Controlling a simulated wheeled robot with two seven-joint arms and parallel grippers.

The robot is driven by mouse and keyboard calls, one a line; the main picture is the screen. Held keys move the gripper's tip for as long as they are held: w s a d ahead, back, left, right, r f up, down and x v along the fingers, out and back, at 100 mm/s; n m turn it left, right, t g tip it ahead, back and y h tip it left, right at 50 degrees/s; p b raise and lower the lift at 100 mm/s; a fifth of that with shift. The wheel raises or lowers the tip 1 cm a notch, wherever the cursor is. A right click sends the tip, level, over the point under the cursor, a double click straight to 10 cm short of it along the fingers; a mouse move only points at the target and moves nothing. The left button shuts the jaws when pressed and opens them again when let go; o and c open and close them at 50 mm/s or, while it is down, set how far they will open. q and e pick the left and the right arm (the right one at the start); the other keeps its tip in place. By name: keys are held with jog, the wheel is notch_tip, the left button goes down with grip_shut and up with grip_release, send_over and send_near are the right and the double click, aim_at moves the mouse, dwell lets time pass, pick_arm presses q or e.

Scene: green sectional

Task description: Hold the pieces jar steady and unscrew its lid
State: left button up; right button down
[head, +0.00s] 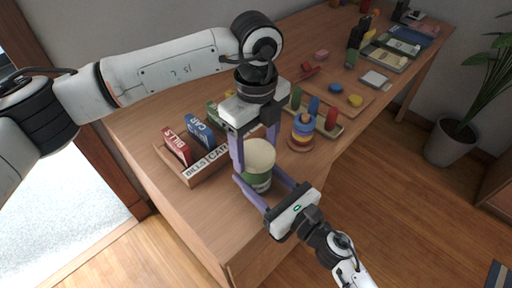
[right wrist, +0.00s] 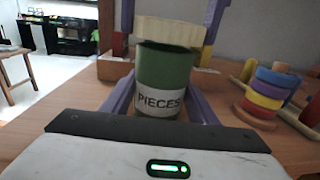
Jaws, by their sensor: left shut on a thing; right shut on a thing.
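The pieces jar (head: 259,183) stands upright near the front edge of the wooden table. Its green body with a white PIECES label shows in the right wrist view (right wrist: 166,72). Its cream lid (head: 259,153) sits at the top of the jar; the lid also shows in the right wrist view (right wrist: 170,31), and I cannot tell whether it is loose. My left gripper (head: 256,156) reaches down from above, shut on the lid with a finger on either side. My right gripper (head: 257,174) comes in low from the front, shut around the jar body.
A wooden box (head: 190,173) labelled BILLS and CAR stands just left of the jar. A ring stacker (head: 302,131) and a tray of coloured pegs (head: 322,123) stand to the right.

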aim_at(256, 152)
pick_arm(q)
jog(key=shift+r, duration=2.05)
pick_arm(e)
jog(key=c, duration=0.6)
grip_release()
jog(key=shift+c, duration=0.2)
pick_arm(q)
jog(key=shift+f, duration=0.1)
